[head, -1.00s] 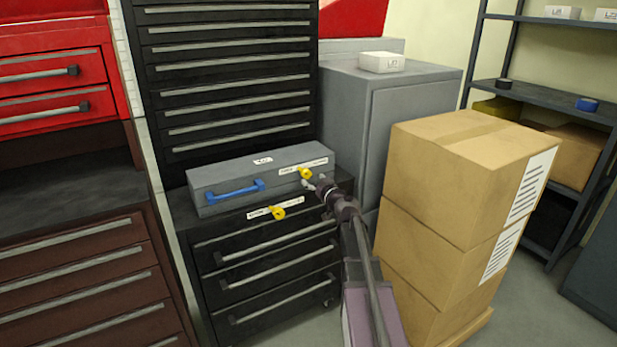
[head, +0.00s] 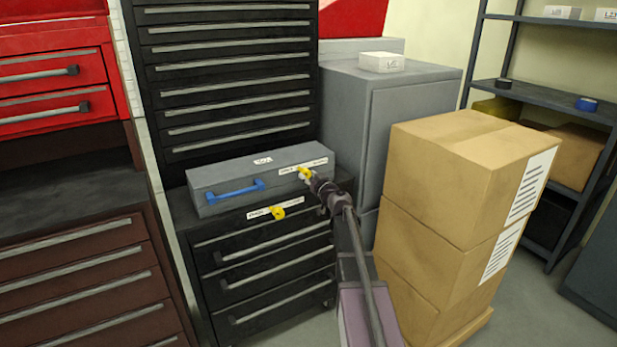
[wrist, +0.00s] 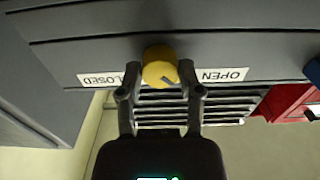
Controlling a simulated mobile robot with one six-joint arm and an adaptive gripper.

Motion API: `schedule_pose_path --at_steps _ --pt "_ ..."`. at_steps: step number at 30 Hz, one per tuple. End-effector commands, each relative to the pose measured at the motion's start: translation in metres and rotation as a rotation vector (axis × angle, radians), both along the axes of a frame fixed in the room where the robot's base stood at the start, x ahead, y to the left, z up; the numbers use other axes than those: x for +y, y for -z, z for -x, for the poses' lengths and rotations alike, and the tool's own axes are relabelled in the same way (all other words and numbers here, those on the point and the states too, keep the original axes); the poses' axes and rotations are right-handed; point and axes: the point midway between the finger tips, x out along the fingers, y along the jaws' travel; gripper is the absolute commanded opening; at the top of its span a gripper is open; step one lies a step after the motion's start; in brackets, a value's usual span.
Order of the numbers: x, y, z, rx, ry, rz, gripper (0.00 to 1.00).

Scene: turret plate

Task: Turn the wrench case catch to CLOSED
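The wrench case is a long grey box (head: 232,170) with a blue handle (head: 235,192), lying on a low black drawer cabinet. Its catch is a round yellow knob (head: 304,173) at the right of the case front; it also shows in the wrist view (wrist: 158,66). A dark line on the knob slants toward lower right in the wrist view. There the CLOSED label (wrist: 101,79) is left of the knob and the OPEN label (wrist: 223,75) right. My gripper (head: 310,178) is at the catch, its open fingers on either side of the knob. Firm contact is not visible.
A second yellow knob (head: 277,212) with a label is on the drawer cabinet (head: 270,262) below the case. Stacked cardboard boxes (head: 450,180) stand close to the right of my arm. A grey cabinet (head: 400,110) is behind.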

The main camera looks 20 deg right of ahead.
Motion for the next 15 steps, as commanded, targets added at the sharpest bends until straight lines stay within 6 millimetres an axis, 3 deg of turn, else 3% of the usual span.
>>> schedule_pose_path --at_steps 15 --pt "-0.0004 -0.0002 -0.0010 0.007 0.000 -0.069 0.00"
